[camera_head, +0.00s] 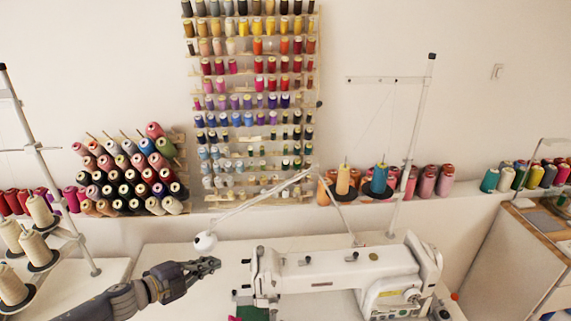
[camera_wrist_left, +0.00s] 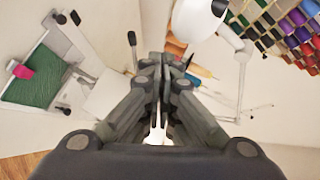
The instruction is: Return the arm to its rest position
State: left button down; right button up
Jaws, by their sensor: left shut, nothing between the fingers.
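My left gripper (camera_head: 208,265) is above the white sewing table, just left of the white sewing machine (camera_head: 340,272). Its arm reaches in from the lower left. In the left wrist view its fingers (camera_wrist_left: 166,62) are closed together with nothing between them. A white lamp head (camera_head: 205,242) is just behind the gripper; it also shows at the top of the left wrist view (camera_wrist_left: 196,18). My right gripper is not in either view.
A rack of thread spools (camera_head: 250,100) hangs on the wall. A slanted spool stand (camera_head: 130,175) is at left. Thin thread-stand poles rise at left (camera_head: 50,185) and right (camera_head: 416,130). Green cloth (camera_wrist_left: 42,80) with a pink item lies by the machine. A wooden-topped cabinet (camera_head: 505,245) stands at right.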

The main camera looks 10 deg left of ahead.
pick_arm(q)
jog(key=s+d+f+n+y, duration=0.45)
jog(key=s+d+n, duration=0.25)
jog(key=d+n, duration=0.25)
jog(key=s+d+f+n+g+y, duration=0.2)
jog(key=s+n+g, duration=0.75)
jog(key=s, duration=1.65)
notch_tip(320, 180, down, 27)
jog(key=s+g+b, duration=0.1)
jog(key=s+a+f+g+b, duration=0.1)
jog(key=s+a+f, duration=0.2)
jog(key=s+f, duration=1.4)
jog(key=shift+f+m+y, duration=0.15)
jog(key=shift+m+y, duration=0.15)
jog(key=shift+y, duration=0.15)
